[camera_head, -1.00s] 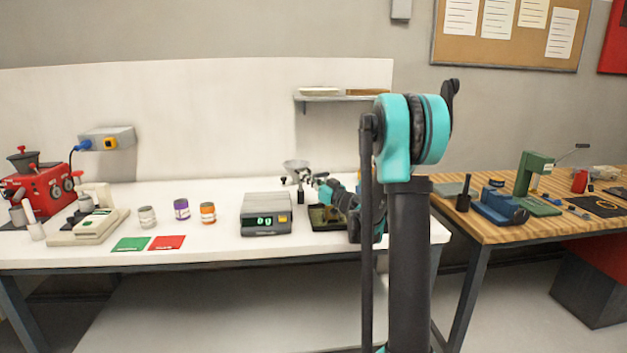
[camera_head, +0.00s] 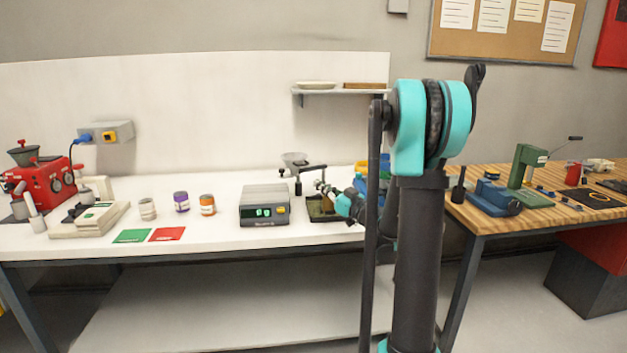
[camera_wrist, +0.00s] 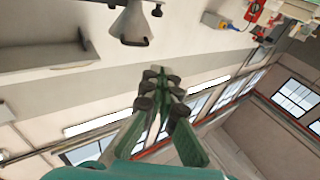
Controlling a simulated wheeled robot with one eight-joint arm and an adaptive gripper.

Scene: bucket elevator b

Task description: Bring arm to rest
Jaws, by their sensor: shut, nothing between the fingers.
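My arm rises in the right half of the head view, with a teal joint at its top and dark links below. My gripper (camera_wrist: 163,82) has green fingers with dark knuckles; the fingers are together and empty in the wrist view. In the head view the gripper end (camera_head: 323,187) is small and partly hidden behind my own arm. It appears in front of or over the dark tray (camera_head: 322,213); the exact gap cannot be told.
The white bench holds a scale (camera_head: 264,207), a red machine (camera_head: 45,190), jars (camera_head: 181,201), green (camera_head: 131,236) and red (camera_head: 167,234) cards. A shelf (camera_head: 340,91) is on the wall. A wooden bench (camera_head: 545,212) with a green press (camera_head: 525,167) stands right.

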